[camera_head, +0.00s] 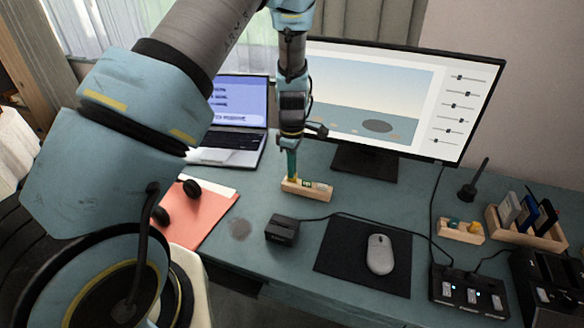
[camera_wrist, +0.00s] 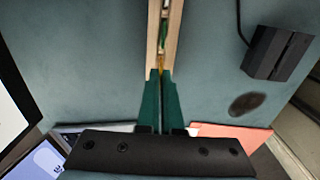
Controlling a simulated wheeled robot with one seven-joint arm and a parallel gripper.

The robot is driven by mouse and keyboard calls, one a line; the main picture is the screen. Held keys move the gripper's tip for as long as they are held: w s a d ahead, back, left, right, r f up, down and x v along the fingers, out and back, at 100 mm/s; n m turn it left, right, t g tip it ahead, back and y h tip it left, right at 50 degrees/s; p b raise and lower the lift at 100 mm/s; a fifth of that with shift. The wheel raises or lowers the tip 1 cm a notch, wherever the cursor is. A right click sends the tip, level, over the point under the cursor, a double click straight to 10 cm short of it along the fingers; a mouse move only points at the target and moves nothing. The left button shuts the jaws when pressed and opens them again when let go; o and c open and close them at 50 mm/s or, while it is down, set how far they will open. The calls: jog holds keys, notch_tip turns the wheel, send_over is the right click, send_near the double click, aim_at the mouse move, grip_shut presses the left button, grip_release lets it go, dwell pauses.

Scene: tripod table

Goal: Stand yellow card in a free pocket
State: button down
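My gripper (camera_head: 291,176) points down at the left end of a slotted wooden holder (camera_head: 321,193) near the monitor. In the wrist view its green fingers (camera_wrist: 160,78) are close together. A thin yellow edge shows in the narrow gap between them and looks like the yellow card (camera_wrist: 160,63), seen edge-on. The fingers look shut on it, but they hide most of it. The card still appears to be at the holder's slot. Green and white pieces sit further along the holder, which also shows in the wrist view (camera_wrist: 175,25).
A wooden rack (camera_head: 552,240) with several upright cards stands at the right. A small wooden block (camera_head: 458,236) with yellow and teal pieces is beside it. A monitor (camera_head: 400,100), black box (camera_head: 282,230), mouse (camera_head: 380,254) on a dark mat, and cables lie around.

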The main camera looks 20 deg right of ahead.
jog(key=shift+f+b, duration=0.45)
jog(key=shift+f, duration=0.4)
jog(key=c, duration=1.5)
grip_release()
jog(key=shift+c, duration=0.2)
jog(key=o, duration=0.5)
jog(key=shift+o, duration=0.2)
notch_tip(320, 180, up, 11)
jog(key=b, duration=0.2)
jog(key=shift+f, duration=0.1)
